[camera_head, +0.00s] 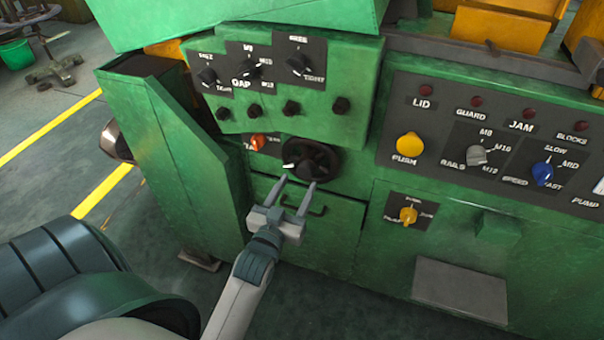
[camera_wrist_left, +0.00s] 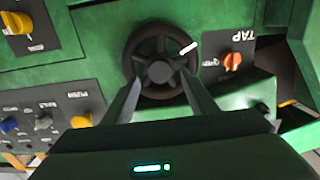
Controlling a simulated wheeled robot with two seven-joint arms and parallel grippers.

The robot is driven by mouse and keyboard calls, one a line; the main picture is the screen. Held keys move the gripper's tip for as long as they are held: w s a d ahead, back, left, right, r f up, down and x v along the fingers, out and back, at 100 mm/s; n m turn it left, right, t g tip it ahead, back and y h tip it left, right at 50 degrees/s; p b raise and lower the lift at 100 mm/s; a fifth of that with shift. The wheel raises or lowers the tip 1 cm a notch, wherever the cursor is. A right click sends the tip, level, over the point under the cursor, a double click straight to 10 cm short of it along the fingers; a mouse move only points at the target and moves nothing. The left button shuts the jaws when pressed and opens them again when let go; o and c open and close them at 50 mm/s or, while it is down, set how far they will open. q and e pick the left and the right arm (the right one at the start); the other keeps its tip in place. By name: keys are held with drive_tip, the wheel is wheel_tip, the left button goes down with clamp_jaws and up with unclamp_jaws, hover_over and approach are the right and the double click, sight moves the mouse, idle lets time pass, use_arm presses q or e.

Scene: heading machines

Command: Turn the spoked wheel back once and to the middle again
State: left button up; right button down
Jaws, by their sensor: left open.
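The spoked wheel (camera_head: 311,160) is a small black handwheel with a white mark on its rim, set on the green machine front. In the left wrist view the wheel (camera_wrist_left: 160,47) shows upside down, with its spokes, round hub and white mark visible. My left gripper (camera_head: 297,184) is open just in front of the wheel's lower part. In the left wrist view its two fingers (camera_wrist_left: 158,90) reach up to either side of the wheel's rim. Whether they touch the rim I cannot tell. My right gripper is out of view.
An orange TAP knob (camera_head: 258,141) sits close left of the wheel. A dark handle (camera_head: 305,208) is below it. Black knobs are above on a protruding panel (camera_head: 320,118). A control panel (camera_head: 510,140) with yellow, grey and blue knobs is at right.

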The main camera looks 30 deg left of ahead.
sight(304, 173)
use_arm(q)
drive_tip(key=x, duration=0.3)
drive_tip(key=shift+w+a, duration=0.1)
drive_tip(key=shift+w, duration=0.55)
drive_tip(key=shift+a, duration=0.1)
drive_tip(key=shift+c, duration=0.9)
drive_tip(key=c, duration=1)
clamp_jaws()
drive_tip(key=shift+w, duration=0.1)
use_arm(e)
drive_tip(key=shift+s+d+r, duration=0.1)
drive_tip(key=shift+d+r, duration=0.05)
use_arm(q)
drive_tip(key=shift+p, duration=0.3)
